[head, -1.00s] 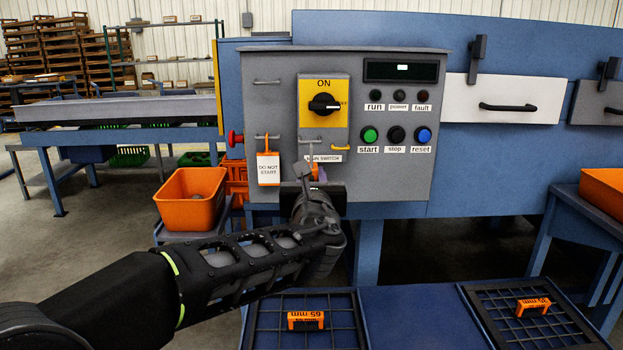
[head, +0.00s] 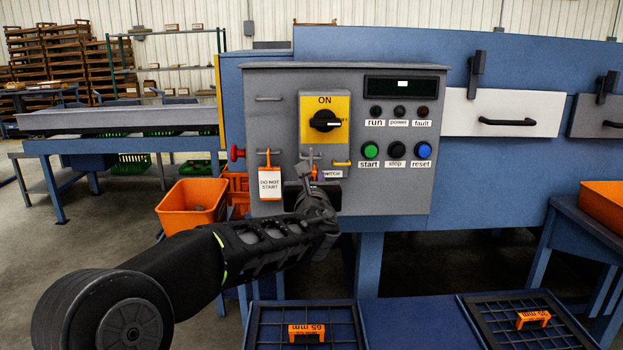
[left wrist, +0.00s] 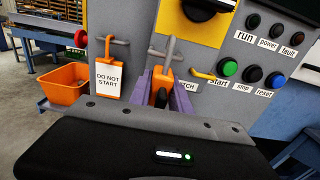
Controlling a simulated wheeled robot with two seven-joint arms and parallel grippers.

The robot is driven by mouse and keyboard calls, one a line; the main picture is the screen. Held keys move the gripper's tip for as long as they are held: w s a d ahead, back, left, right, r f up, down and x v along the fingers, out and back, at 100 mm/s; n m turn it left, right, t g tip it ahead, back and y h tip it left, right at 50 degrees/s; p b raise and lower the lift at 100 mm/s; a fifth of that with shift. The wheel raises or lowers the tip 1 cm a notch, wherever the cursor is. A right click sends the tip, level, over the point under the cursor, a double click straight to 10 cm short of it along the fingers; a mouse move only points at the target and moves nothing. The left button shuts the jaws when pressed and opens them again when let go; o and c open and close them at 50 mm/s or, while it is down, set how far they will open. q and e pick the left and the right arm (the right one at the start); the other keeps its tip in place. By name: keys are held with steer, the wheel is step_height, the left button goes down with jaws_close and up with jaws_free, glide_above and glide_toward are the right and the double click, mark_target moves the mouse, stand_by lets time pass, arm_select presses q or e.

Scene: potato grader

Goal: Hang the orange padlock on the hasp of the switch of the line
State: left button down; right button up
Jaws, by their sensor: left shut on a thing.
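The orange padlock (left wrist: 161,88) is between the purple fingertips of my left gripper (left wrist: 162,93), which is shut on it. Its grey shackle (left wrist: 169,50) points up. In the head view, my left gripper (head: 313,185) is in front of the panel's lower part, with a bit of orange showing above it. The switch (head: 325,120) is a black knob on a yellow plate, its white mark pointing right. The grey hasp (head: 316,154) is just below the plate. The shackle overlaps the hasp in both views; I cannot tell whether it passes through. My right gripper is out of view.
A white "DO NOT START" tag (head: 270,183) hangs left of the hasp, beside a red button (head: 236,153). A small yellow peg (head: 341,163) sticks out on the right. Push buttons (head: 397,150) are farther right. An orange bin (head: 192,205) stands lower left.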

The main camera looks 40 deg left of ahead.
arm_select(q)
steer(key=shift+p+x, duration=0.55)
steer(key=shift+x, duration=0.65)
steer(key=shift+f+b, duration=0.65)
steer(key=shift+b, duration=0.35)
steer(key=c, duration=1.1)
jaws_free()
steer(key=shift+s+d, duration=0.1)
steer(key=b+v, duration=0.1)
steer(key=v, duration=0.6)
steer(key=shift+s+d, duration=0.15)
steer(key=shift+s, duration=0.1)
